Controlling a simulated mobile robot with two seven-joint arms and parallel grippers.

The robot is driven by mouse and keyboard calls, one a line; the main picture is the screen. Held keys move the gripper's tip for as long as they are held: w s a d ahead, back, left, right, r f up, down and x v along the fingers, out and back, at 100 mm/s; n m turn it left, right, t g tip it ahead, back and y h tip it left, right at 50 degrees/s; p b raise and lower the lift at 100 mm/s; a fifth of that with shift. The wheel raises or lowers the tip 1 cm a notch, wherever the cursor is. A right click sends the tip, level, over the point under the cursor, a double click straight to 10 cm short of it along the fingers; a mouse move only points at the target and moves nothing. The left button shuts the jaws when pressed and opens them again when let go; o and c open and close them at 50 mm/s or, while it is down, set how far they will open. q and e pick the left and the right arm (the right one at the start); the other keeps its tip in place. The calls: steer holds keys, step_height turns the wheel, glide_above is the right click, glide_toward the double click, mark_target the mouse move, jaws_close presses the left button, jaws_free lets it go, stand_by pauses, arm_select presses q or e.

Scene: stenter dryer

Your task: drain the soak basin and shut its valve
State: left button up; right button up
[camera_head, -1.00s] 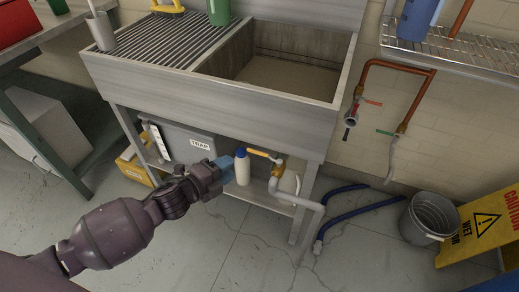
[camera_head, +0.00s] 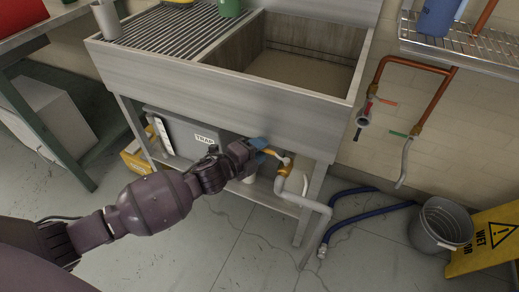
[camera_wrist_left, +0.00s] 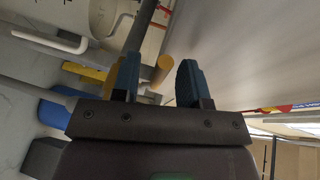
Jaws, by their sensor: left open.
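The grey soak basin (camera_head: 300,72) is the deep right part of the sink unit, with a flat brownish surface inside; I cannot tell its depth. Below it is the drain valve, with a yellow lever (camera_head: 276,153), a brass body (camera_head: 284,168) and a grey pipe (camera_head: 318,206) bending down. My left gripper (camera_head: 262,147), with blue fingertips, is at the lever's left end, under the basin front. In the left wrist view its fingers (camera_wrist_left: 158,82) are apart, with an orange-yellow piece (camera_wrist_left: 163,68) showing beyond the gap. I cannot tell whether they touch the lever. My right gripper is out of view.
A grey trap box (camera_head: 190,135) and a mostly hidden white bottle stand under the sink. A blue hose (camera_head: 350,215) lies on the floor at right, near a grey bucket (camera_head: 440,225) and a yellow wet-floor sign (camera_head: 492,240). Copper pipes (camera_head: 450,95) run along the wall.

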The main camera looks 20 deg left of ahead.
arm_select(q)
steer(key=shift+c, duration=0.3)
jaws_close()
